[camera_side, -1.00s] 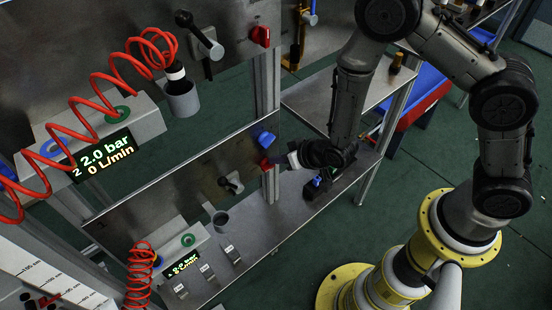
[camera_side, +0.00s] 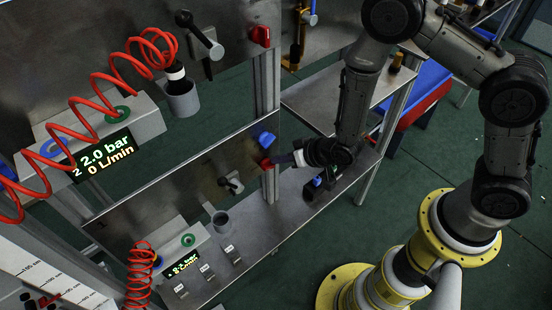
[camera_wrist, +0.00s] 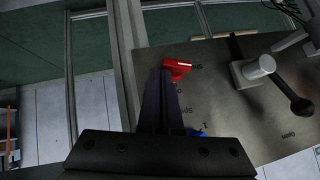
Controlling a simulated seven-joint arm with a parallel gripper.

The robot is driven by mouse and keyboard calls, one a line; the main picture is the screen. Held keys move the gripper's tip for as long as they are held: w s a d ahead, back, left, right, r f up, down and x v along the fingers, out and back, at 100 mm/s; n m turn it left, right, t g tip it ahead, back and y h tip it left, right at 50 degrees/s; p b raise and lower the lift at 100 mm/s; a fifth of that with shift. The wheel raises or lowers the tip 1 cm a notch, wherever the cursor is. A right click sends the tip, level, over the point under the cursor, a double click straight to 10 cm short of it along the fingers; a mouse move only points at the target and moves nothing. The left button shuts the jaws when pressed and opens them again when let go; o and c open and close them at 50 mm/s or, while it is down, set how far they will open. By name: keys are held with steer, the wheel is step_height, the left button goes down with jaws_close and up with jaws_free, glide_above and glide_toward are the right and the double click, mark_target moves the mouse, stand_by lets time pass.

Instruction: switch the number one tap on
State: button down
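The lower panel (camera_side: 150,203) carries a small 1 at its left end. At its right end are a red handle (camera_side: 266,164) and a blue knob (camera_side: 266,139) above it. A lever with a black ball end (camera_side: 231,184) is further left on it. My gripper (camera_side: 276,160) is just right of the red handle. In the wrist view, my dark fingers (camera_wrist: 166,76) look shut together, with tips beside the red handle (camera_wrist: 178,67); I cannot tell whether they touch. The blue knob (camera_wrist: 195,132) is partly hidden by my gripper. The lever (camera_wrist: 262,69) stands clear to the right.
The upper panel (camera_side: 120,35) has its own red handle (camera_side: 260,36), lever (camera_side: 203,39) and coiled red hose (camera_side: 90,85). Its display (camera_side: 104,158) reads 2.0 bar, 0 L/min. A metal shelf (camera_side: 285,220) and upright post (camera_side: 268,90) are close to my gripper.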

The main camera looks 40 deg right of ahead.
steer(key=shift+d+f, duration=0.35)
steer(key=shift+f, duration=0.1)
steer(key=shift+d+f, duration=0.2)
steer(key=shift+f, duration=0.4)
steer(key=shift+r, duration=0.1)
stand_by(1.2)
steer(key=v, duration=1.2)
steer(key=w+r+n+g, duration=0.2)
steer(key=w+r+g, duration=0.1)
steer(key=w+g, duration=0.25)
steer(key=a+x, duration=0.1)
steer(key=x, duration=0.8)
steer(key=shift+w+a+y, duration=0.25)
steer(key=shift+w+y, duration=0.15)
steer(key=shift+w, duration=0.1)
steer(key=shift+f, duration=0.25)
